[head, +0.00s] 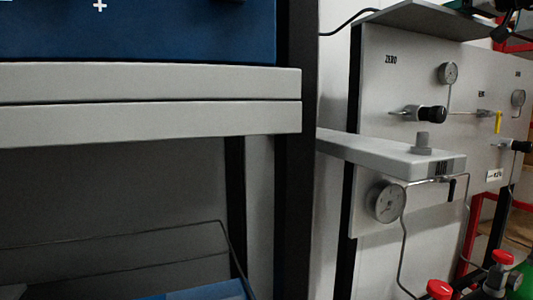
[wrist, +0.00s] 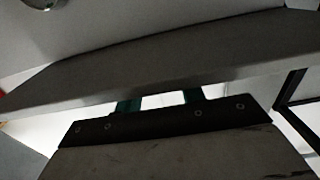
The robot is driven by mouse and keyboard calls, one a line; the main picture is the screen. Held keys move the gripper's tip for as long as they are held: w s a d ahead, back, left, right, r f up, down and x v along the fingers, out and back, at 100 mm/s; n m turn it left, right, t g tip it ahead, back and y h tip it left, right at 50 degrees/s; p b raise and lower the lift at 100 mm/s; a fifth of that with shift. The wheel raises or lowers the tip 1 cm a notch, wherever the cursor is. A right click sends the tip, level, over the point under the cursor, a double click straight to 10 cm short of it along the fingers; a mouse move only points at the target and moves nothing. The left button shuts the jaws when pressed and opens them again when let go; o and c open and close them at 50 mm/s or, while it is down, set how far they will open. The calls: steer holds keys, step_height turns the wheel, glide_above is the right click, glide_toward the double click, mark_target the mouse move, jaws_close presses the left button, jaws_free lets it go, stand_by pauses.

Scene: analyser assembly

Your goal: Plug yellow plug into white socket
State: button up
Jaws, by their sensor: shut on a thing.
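In the wrist view, my gripper (wrist: 160,98) shows as a dark crossbar with two short green fingers, set apart with a pale gap between them. The fingertips run out of sight at the edge of a long grey surface (wrist: 185,55). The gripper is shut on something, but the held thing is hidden. I cannot make out a yellow plug or a white socket in either view. My gripper is not visible in the head view.
In the head view, a grey shelf (head: 150,120) carries a blue case (head: 135,35). At right, a white panel (head: 400,75) holds a gauge (head: 448,73), a yellow lever (head: 498,122) and a jutting ledge (head: 385,153). Red-capped items (head: 439,289) stand below.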

steer(key=shift+s+d+r, duration=0.2)
steer(key=shift+s+r, duration=0.1)
steer(key=shift+s, duration=0.1)
steer(key=shift+s+d+r, duration=0.1)
steer(key=shift+s+r, duration=0.15)
steer(key=shift+s, duration=0.35)
steer(key=shift+w+a+f, duration=0.2)
steer(key=shift+w+f, duration=0.1)
steer(key=shift+w, duration=0.3)
steer(key=shift+w+a+f, duration=0.2)
steer(key=shift+w+f, duration=0.05)
steer(key=shift+w, duration=0.35)
steer(key=shift+m+g, duration=0.3)
steer(key=shift+m, duration=0.2)
steer(key=s+d, duration=0.1)
steer(key=s, duration=0.1)
steer(key=s+d+f, duration=0.1)
steer(key=s, duration=0.2)
steer(key=s+d+f, duration=0.1)
steer(key=s, duration=0.2)
steer(key=shift+d, duration=0.15)
